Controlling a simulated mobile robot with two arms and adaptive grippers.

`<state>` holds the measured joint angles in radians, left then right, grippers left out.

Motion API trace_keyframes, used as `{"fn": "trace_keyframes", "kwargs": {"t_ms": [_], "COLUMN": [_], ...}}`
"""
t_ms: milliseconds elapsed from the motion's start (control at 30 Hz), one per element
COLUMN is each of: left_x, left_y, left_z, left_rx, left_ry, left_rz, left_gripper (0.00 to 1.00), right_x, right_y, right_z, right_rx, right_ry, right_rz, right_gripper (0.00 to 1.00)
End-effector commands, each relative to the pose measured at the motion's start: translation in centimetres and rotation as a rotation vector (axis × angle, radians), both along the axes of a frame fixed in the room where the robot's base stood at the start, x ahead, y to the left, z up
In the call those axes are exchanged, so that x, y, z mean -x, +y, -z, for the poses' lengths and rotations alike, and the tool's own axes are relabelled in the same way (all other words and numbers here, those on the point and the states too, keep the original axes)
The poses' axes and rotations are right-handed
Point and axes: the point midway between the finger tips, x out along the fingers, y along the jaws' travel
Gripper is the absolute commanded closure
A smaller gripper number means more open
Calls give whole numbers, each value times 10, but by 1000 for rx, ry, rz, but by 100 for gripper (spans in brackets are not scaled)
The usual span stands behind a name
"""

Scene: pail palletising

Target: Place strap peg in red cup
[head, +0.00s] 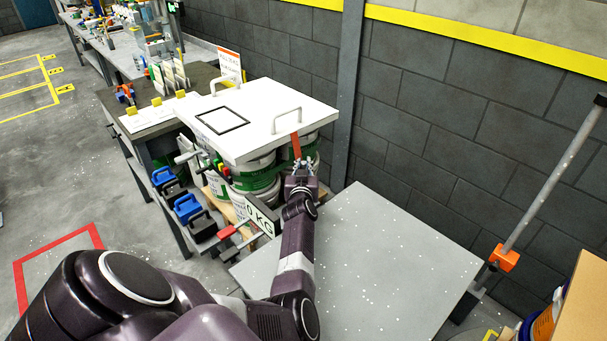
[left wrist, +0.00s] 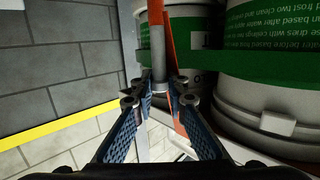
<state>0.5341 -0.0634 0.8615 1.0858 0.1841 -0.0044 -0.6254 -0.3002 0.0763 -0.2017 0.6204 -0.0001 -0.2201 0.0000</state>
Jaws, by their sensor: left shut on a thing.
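My left gripper (head: 300,168) is beside the right end of the stacked pails, just below the white top board. In the left wrist view, the left gripper (left wrist: 160,92) is shut on the grey strap peg (left wrist: 158,48). An orange strap (left wrist: 169,35) runs alongside the peg and past the fingers; the strap (head: 296,145) also hangs over the board's edge in the head view. Small coloured pieces, one of them red (head: 222,169), sit at the board's left front; I cannot tell whether this is the red cup. My right gripper is out of view.
The white board (head: 265,105) with handles lies on green-banded pails (head: 254,178). A grey post (head: 346,100) and block wall stand behind.

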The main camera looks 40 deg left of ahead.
Motion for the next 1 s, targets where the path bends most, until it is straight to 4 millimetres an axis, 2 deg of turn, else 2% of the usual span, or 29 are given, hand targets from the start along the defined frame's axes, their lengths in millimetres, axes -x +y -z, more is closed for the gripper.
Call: {"fn": "trace_keyframes", "kwargs": {"t_ms": [100, 233, 667, 700, 800, 1000], "left_x": [1, 0, 0, 0, 1, 0], "left_y": [0, 1, 0, 0, 0, 0], "left_z": [21, 34, 40, 39, 39, 39], "left_rx": [1, -2, 0, 1, 1, 1], "left_ry": [4, 3, 1, 2, 2, 2], "left_rz": [1, 0, 0, 0, 0, 0], "left_gripper": [100, 100, 100, 82, 71, 69], "right_x": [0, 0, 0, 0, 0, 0], "right_y": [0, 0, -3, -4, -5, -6], "right_z": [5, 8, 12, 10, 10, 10], "right_rx": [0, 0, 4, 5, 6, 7], "right_ry": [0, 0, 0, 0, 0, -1], "right_rz": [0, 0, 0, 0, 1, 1], "right_gripper": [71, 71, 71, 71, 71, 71]}}
